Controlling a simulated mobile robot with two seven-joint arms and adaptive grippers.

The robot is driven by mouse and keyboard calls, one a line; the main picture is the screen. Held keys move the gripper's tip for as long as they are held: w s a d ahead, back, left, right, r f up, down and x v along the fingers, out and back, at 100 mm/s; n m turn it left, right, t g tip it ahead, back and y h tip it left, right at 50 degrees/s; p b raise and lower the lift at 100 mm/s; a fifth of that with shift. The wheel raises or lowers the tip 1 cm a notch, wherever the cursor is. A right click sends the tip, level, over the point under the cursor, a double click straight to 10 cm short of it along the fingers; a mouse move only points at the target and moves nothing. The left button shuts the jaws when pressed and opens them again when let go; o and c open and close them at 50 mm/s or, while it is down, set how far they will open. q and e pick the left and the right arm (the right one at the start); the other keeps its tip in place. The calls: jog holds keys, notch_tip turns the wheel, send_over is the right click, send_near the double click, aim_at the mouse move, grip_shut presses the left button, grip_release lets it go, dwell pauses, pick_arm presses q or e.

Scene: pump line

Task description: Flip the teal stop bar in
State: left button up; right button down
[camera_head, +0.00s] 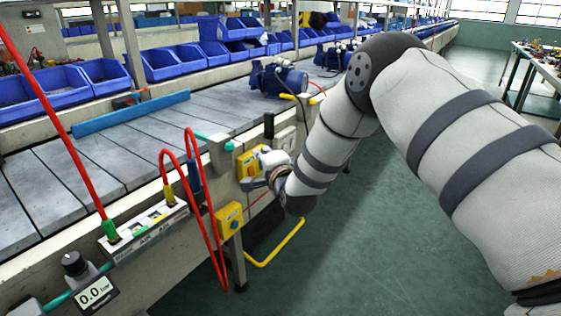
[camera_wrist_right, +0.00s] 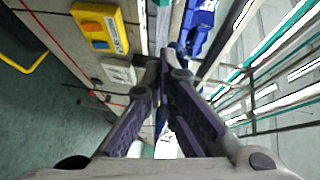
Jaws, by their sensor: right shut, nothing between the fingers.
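A small teal bar (camera_head: 229,146) sits at a pale bracket (camera_head: 217,158) on the conveyor's near edge; its teal end also shows left of the bracket. I cannot tell its exact pose. My right gripper is at the conveyor's side, just right of the bracket, in front of a yellow box (camera_head: 246,163); its wrist partly hides it in the head view. In the right wrist view, the right gripper (camera_wrist_right: 171,62) has its fingers together and empty. I cannot make out the teal bar there. My left gripper is not in view.
A long blue bar (camera_head: 130,113) lies across the conveyor (camera_head: 75,180). A blue pump (camera_head: 278,79) stands on the belt further back. Red hoses (camera_head: 207,225) loop beside the near edge. A yellow button box (camera_head: 229,218) and yellow rail (camera_head: 280,246) are below. The green floor is open at right.

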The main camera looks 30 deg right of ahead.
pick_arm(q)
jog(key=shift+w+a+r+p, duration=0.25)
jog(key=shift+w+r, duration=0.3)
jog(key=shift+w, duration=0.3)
pick_arm(e)
jog(key=v, duration=0.5)
jog(key=shift+s+a, duration=0.15)
jog(key=shift+a, duration=0.25)
jog(key=shift+f, duration=0.1)
jog(key=s+a+f+n+g+y+p, duration=0.1)
jog(key=s+a+f+n+g+y, duration=0.3)
jog(key=s+f, duration=0.65)
jog(key=s+a+f+n+g+h+p, duration=0.1)
jog(key=s+a+f+n+g, duration=0.1)
jog(key=s+f+n+g, duration=0.6)
pick_arm(q)
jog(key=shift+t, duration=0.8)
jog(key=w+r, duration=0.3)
jog(key=shift+p, duration=0.3)
pick_arm(e)
jog(key=s+a+f+n+g, duration=0.1)
jog(key=s+f+n+g, duration=0.1)
jog(key=s, duration=1.5)
jog(key=s+a+f+n+g, duration=0.1)
jog(key=s+n+g, duration=0.3)
jog(key=s, duration=1.3)
jog(key=shift+f+g, duration=0.3)
jog(key=shift+f, duration=0.6)
